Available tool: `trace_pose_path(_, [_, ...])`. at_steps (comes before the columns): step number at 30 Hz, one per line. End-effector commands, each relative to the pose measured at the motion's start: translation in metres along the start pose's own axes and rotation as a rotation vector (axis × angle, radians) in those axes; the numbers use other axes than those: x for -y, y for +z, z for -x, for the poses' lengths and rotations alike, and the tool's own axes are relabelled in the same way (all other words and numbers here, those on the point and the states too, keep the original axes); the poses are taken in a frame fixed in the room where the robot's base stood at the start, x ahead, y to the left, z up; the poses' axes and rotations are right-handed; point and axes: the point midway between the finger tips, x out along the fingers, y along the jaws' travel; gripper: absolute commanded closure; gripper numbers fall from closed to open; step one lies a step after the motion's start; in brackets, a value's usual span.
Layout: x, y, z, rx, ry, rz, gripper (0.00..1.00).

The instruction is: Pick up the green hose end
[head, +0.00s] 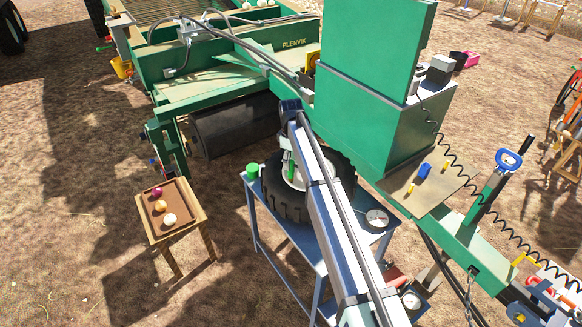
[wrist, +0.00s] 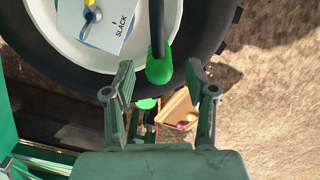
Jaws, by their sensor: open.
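The green hose end (wrist: 159,70) is a bright green rounded fitting on a black hose (wrist: 156,25) in the wrist view. It lies in the picture between the tips of my gripper (wrist: 160,66). The two fingers stand apart on either side of it, and neither visibly touches it. I cannot tell how far in depth it is from the fingers. Behind it is the black tyre (wrist: 222,35) with a pale hub. In the head view my arm crosses the tyre (head: 340,165) and hides much of the hub, and the gripper itself is not clear there.
A card marked SLACK (wrist: 100,22) is at the hub. A stool with an onion tray (head: 180,220) stands left. Green machinery (head: 240,85) rises behind.

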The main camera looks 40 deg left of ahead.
Motion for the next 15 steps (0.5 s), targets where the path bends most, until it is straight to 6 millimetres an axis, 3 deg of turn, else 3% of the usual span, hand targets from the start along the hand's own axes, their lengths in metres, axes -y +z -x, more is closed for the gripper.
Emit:
trace_pose_path(7, [0.0,0.002,-0.011,0.0,0.0,0.0,0.44])
trace_pose_path(15, [-0.001,0.004,-0.045,0.001,-0.001,0.0,0.44])
